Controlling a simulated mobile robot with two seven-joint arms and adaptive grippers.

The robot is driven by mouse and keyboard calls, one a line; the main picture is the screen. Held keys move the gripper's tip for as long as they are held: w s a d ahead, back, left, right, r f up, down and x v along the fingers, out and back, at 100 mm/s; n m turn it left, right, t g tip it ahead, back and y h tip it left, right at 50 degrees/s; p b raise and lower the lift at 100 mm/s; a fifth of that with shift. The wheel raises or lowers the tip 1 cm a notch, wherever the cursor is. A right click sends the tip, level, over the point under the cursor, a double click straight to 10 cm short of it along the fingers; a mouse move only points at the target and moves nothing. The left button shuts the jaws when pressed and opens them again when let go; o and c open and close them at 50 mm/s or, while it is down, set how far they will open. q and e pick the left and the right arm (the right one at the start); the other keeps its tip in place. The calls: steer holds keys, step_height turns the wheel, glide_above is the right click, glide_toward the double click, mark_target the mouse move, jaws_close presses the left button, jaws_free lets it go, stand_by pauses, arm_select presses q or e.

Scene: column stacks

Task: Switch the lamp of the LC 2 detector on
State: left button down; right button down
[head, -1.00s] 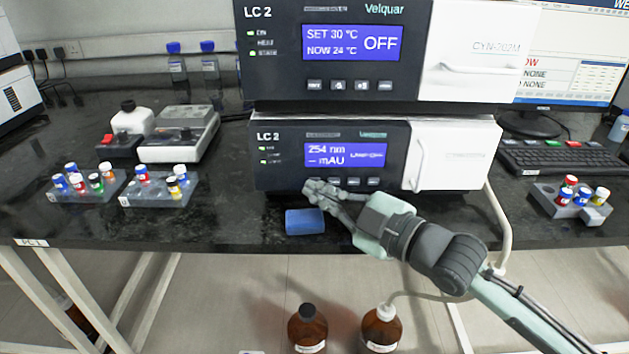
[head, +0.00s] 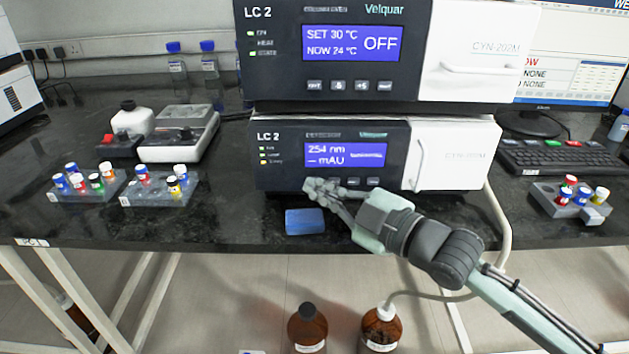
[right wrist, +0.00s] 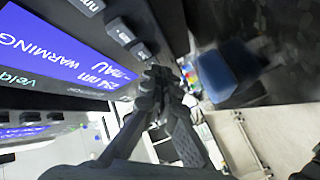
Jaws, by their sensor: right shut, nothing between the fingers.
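The LC 2 detector (head: 280,178) is the lower dark unit with a white door. Its blue screen (head: 345,155) reads 254 nm and dashes before mAU. In the right wrist view the screen (right wrist: 60,55) also reads WARMING. A row of buttons lies under the screen; buttons (right wrist: 119,31) show in the right wrist view. My right gripper (head: 312,188) is shut and empty, its fingertips at the left part of the button row, covering some buttons. The fingertips (right wrist: 160,76) appear close to the panel; I cannot tell whether they touch a button. My left gripper is not in view.
The upper LC 2 unit (head: 270,80) stands on top and shows OFF. A blue block (head: 305,222) lies in front of the detector, below my gripper. Vial racks (head: 150,195) stand left, another (head: 570,207) right. Brown bottles (head: 307,325) stand below the bench edge.

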steer(key=shift+s, duration=0.1)
steer(key=shift+s+p, duration=0.35)
steer(key=shift+s, duration=0.4)
steer(key=shift+s+p, duration=0.3)
steer(key=shift+s, duration=0.2)
steer(key=s+p, duration=0.1)
steer(key=s, duration=0.3)
